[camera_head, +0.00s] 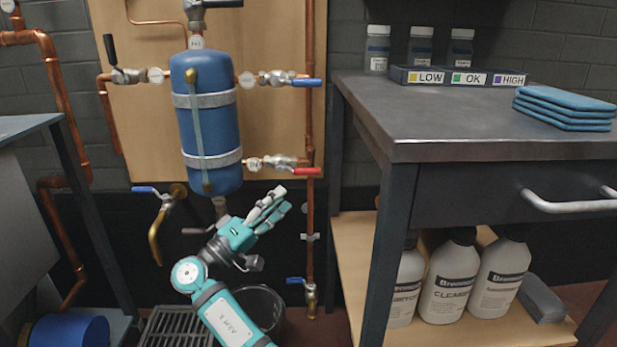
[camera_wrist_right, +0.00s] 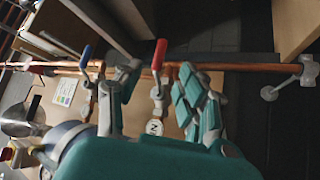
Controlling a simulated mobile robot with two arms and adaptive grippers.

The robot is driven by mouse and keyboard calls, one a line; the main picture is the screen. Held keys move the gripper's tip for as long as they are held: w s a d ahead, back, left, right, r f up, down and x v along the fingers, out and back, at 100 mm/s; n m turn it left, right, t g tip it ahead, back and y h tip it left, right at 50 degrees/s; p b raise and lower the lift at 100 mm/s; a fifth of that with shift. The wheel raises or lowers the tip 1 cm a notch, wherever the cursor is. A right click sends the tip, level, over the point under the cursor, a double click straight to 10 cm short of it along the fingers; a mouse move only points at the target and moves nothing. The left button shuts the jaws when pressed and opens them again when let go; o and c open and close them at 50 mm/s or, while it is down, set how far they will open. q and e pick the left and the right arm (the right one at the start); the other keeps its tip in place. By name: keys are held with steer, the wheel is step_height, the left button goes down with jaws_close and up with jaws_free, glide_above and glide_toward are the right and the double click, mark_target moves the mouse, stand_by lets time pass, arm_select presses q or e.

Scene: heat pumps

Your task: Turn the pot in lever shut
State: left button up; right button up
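The blue pot (camera_head: 208,125) hangs on a wooden board. At its lower right is a valve with a red lever (camera_head: 307,171) lying roughly along its short horizontal pipe. Its round tag (camera_head: 254,164) is too small to read surely; in the right wrist view, one tag (camera_wrist_right: 154,127) shows what looks like an N. My right gripper (camera_head: 268,205) is open and empty, just below and left of the red lever. In the right wrist view, the red lever (camera_wrist_right: 159,55) shows between my spread fingers (camera_wrist_right: 155,95), with no clear contact. My left gripper is out of view.
A blue lever (camera_head: 306,82) sits on the upper right valve. A vertical copper pipe (camera_head: 310,215) runs close by the red lever. A workbench (camera_head: 450,110) stands to the right, with bottles (camera_head: 452,280) below. A black bucket (camera_head: 262,303) is on the floor.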

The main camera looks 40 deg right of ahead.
mark_target(308, 172)
steer(key=b+x, duration=0.2)
steer(key=x, duration=0.8)
steer(key=shift+d, duration=0.1)
jaws_close()
